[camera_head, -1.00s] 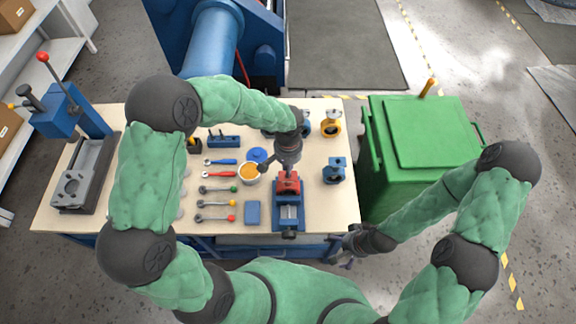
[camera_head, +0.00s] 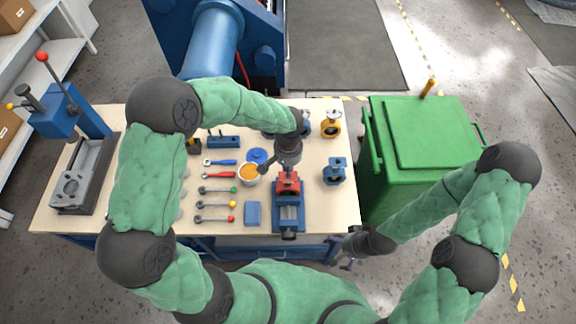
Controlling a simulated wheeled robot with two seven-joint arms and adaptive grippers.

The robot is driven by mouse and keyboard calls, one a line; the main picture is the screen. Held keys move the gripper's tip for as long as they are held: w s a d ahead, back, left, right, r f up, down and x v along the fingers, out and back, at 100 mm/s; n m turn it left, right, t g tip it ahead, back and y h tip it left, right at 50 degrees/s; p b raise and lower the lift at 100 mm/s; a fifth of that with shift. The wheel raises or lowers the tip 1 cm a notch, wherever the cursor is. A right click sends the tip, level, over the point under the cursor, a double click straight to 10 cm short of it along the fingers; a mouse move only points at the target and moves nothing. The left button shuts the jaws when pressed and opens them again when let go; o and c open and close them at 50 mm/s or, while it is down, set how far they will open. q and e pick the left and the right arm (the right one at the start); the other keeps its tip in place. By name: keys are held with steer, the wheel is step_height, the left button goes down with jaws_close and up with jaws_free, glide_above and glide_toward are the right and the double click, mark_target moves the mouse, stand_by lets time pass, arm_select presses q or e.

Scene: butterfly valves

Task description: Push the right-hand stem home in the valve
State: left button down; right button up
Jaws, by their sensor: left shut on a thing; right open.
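A red valve body (camera_head: 288,186) appears to sit in the blue vise (camera_head: 289,222) near the table's front edge. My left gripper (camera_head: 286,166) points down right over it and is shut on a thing. The gripper and wrist cover that thing, so I cannot make out its shape or how deep it sits. The stems in the valve cannot be told apart here. My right gripper (camera_head: 347,263) is open and empty, low beyond the table's front right corner, apart from the valve.
Left of the vise lie several coloured-handled levers (camera_head: 215,204), a blue block (camera_head: 252,213) and a cup with orange contents (camera_head: 249,174). A blue valve (camera_head: 335,171) and a yellow valve (camera_head: 331,125) stand to the right.

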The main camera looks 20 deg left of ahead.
stand_by(0.5)
arm_select(q)
steer(key=shift+s+f+b, duration=0.15)
steer(key=shift+f+b, duration=1.35)
steer(key=shift+f, duration=0.2)
stand_by(1.2)
